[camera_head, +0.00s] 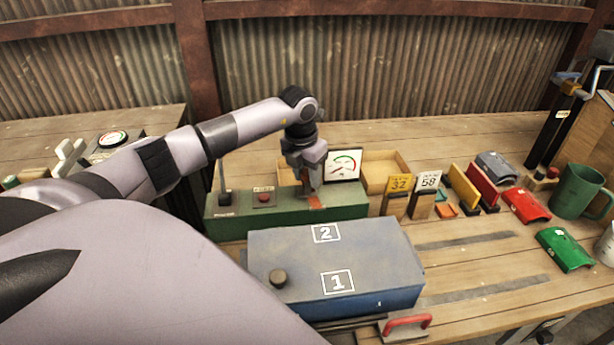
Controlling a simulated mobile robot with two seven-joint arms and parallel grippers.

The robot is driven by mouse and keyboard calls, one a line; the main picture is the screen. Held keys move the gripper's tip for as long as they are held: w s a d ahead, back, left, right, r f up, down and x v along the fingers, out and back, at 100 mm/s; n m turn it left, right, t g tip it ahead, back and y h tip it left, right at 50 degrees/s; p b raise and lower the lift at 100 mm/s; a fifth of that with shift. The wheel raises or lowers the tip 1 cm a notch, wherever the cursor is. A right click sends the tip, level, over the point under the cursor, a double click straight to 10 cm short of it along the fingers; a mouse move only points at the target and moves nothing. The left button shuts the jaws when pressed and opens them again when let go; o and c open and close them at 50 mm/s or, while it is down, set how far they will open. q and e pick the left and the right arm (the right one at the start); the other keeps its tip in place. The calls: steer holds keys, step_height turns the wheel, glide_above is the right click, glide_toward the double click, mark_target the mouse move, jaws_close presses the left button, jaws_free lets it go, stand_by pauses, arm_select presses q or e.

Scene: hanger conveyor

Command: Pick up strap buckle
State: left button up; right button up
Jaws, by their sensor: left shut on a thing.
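My left gripper (309,190) reaches in from the left and points down over the green box (345,209). It is shut on a small orange piece (316,203) at the top of that box. The piece may be the strap buckle, but it is too small and too covered by the fingers to tell its shape. Whether it still touches the box is unclear. Another small orange piece (446,210) lies on the table to the right, beside the number cards. My right gripper is not in view.
A blue box (375,255) marked 1 and 2 stands in front. A dial gauge (344,165) and wooden tray (386,160) are behind the gripper. Number cards (428,181), red and green covers (565,250) and a green mug (577,192) stand right. Bare table lies behind.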

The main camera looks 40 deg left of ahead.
mark_target(307, 171)
arm_select(q)
step_height(307, 171, up, 19)
steer(key=b, duration=0.1)
steer(key=shift+f, duration=0.1)
stand_by(0.7)
